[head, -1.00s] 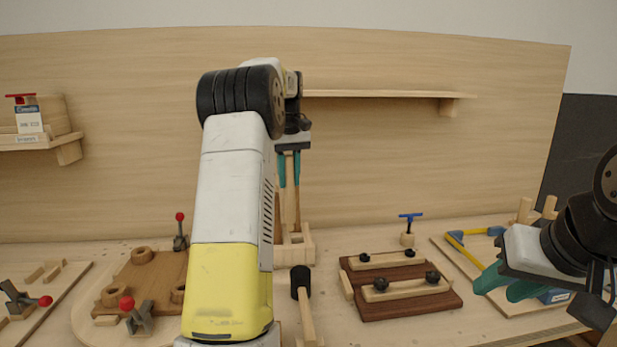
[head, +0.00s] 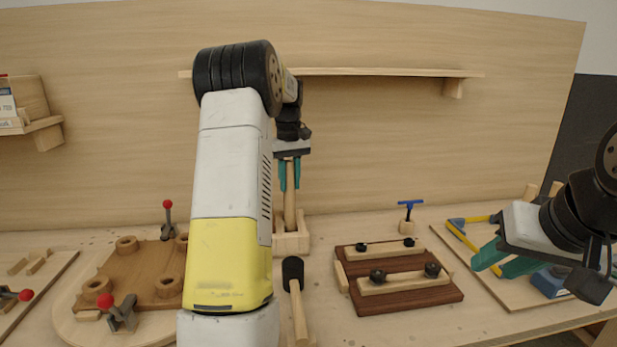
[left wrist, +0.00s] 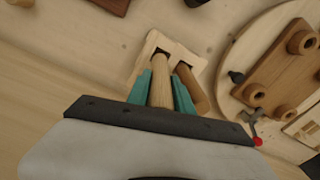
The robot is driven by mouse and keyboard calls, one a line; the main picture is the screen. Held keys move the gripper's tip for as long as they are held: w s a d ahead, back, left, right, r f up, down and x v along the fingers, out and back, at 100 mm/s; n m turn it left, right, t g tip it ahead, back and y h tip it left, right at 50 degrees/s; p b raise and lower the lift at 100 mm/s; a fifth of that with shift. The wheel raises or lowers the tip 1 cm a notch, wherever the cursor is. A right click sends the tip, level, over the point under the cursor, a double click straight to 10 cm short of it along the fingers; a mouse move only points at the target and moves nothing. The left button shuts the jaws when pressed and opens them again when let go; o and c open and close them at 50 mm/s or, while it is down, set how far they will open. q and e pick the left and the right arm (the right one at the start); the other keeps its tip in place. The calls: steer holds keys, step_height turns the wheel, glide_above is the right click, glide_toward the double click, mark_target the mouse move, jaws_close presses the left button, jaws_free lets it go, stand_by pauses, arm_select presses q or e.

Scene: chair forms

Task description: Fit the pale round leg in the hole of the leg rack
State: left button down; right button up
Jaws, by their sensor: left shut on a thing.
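My left gripper (head: 290,186) is shut on the pale round leg (head: 290,208) and holds it upright over the leg rack (head: 292,243), a light wooden block at the back of the bench. In the left wrist view, the leg (left wrist: 161,85) runs between the teal fingers to a dark square hole in the rack (left wrist: 145,58). Its lower end is at that hole; I cannot tell how deep it sits. A second, browner leg (left wrist: 190,88) stands beside it at another hole, partly hidden by a finger. My right gripper (head: 502,263) is open and empty at the right.
A mallet (head: 296,295) lies in front of the rack. A dark board with clamped strips (head: 400,295) is right of it. A brown seat form (head: 145,275) with red-knobbed clamps is left. A shelf (head: 380,72) is on the back wall.

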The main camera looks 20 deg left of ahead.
mark_target(290, 196)
arm_select(q)
steer(key=shift+f, duration=2.6)
steer(key=c, duration=1.1)
jaws_free()
steer(key=shift+o, duration=0.2)
steer(key=shift+r, duration=0.1)
